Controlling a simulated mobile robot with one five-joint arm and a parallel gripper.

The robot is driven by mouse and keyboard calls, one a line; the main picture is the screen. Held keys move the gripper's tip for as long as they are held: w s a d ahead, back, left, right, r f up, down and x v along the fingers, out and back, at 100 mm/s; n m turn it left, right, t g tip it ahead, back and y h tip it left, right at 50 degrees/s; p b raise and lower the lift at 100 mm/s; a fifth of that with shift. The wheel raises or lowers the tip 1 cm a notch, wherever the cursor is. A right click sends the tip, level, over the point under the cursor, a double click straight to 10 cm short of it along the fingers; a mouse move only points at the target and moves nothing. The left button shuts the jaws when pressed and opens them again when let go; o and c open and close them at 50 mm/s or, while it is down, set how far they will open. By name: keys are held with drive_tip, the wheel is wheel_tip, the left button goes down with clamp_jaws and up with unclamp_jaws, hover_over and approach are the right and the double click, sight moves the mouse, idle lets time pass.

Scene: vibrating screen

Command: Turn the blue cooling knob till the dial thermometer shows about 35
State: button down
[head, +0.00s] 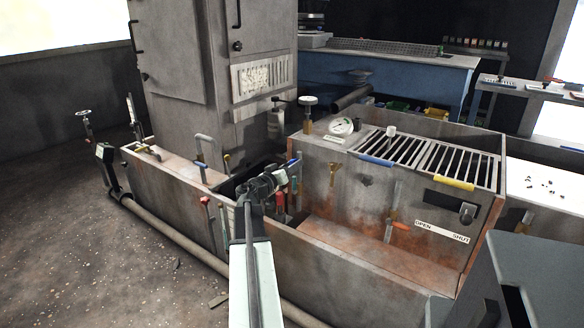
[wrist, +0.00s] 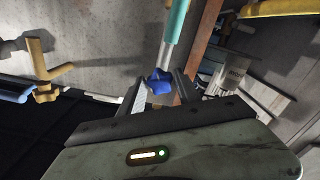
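The blue star-shaped cooling knob (wrist: 159,82) sits between the fingertips of my gripper (wrist: 160,88) in the wrist view. The fingers stand on both sides of it and the knob nearly fills the gap; I cannot tell whether they press on it. In the head view my gripper (head: 284,177) is at the left side of the rusty screen box, beside a small blue part (head: 293,162) that looks like the same knob. The round white dial thermometer (head: 342,126) is on top of the box; its pointer is too small to read.
A tall grey cabinet (head: 175,60) stands behind. Red-handled (head: 206,200) and other levers rise close to my arm along the trough wall (head: 170,190). A slatted grid (head: 428,157) tops the box. A yellow valve (wrist: 45,80) is left of the knob in the wrist view.

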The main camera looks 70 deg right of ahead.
drive_tip(key=shift+w, duration=0.1)
drive_tip(key=n, duration=0.8)
drive_tip(key=shift+w+r+n, duration=0.1)
drive_tip(key=shift+n, duration=0.3)
idle(0.4)
drive_tip(key=c, duration=0.9)
unclamp_jaws()
drive_tip(key=shift+c, duration=0.2)
